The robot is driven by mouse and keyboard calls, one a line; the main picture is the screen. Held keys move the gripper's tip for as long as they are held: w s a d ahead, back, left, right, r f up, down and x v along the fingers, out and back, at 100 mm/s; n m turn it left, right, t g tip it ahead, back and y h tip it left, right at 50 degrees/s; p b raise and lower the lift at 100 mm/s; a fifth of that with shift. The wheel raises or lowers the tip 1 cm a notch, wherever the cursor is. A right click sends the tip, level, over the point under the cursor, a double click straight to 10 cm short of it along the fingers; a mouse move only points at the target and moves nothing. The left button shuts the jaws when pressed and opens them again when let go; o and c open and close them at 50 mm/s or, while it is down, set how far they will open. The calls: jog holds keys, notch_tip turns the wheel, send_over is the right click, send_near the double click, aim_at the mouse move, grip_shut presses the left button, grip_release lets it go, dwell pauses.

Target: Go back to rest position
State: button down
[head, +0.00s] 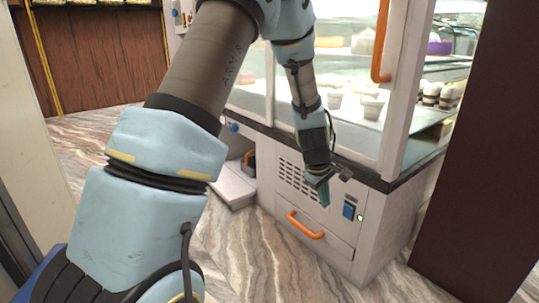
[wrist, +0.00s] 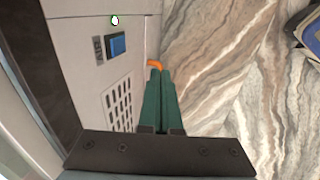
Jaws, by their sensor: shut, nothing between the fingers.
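My gripper (head: 323,193) hangs low in the head view, fingers pointing down, in front of the vented base of the display case (head: 300,185). In the wrist view its two green fingers (wrist: 157,105) lie side by side, shut with nothing between them. My arm crosses the left and middle of the head view and bends down in front of the glass. I cannot tell the exact gap between the gripper and the case.
The case has an orange drawer handle (head: 305,225), a blue switch (head: 349,210) and an orange door handle (head: 381,42). Cups and sweets stand behind its glass. A dark brown panel (head: 480,160) stands at right. Marble floor (head: 255,260) lies clear in front.

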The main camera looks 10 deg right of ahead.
jog(key=s+a+r+m+y+p, duration=0.1)
jog(key=a+r+m+p, duration=0.1)
jog(key=a+r, duration=0.5)
jog(key=a+r+m+y+p, duration=0.1)
jog(key=a+r, duration=0.2)
jog(key=a, duration=0.7)
jog(key=s+a+r+m+p, duration=0.1)
jog(key=s+a+r, duration=0.15)
jog(key=a, duration=0.25)
jog(key=s+a+r+m+y+p, duration=0.1)
jog(key=s+a+r+m, duration=0.1)
jog(key=s+a, duration=0.25)
jog(key=s+a+r+m+p, duration=0.1)
jog(key=s+a+r, duration=0.1)
jog(key=a, duration=0.4)
notch_tip(320, 180, up, 37)
jog(key=d+p, duration=0.1)
jog(key=p, duration=3.6)
jog(key=shift+w+p, duration=0.2)
jog(key=shift+p, duration=0.15)
jog(key=shift+r, duration=0.1)
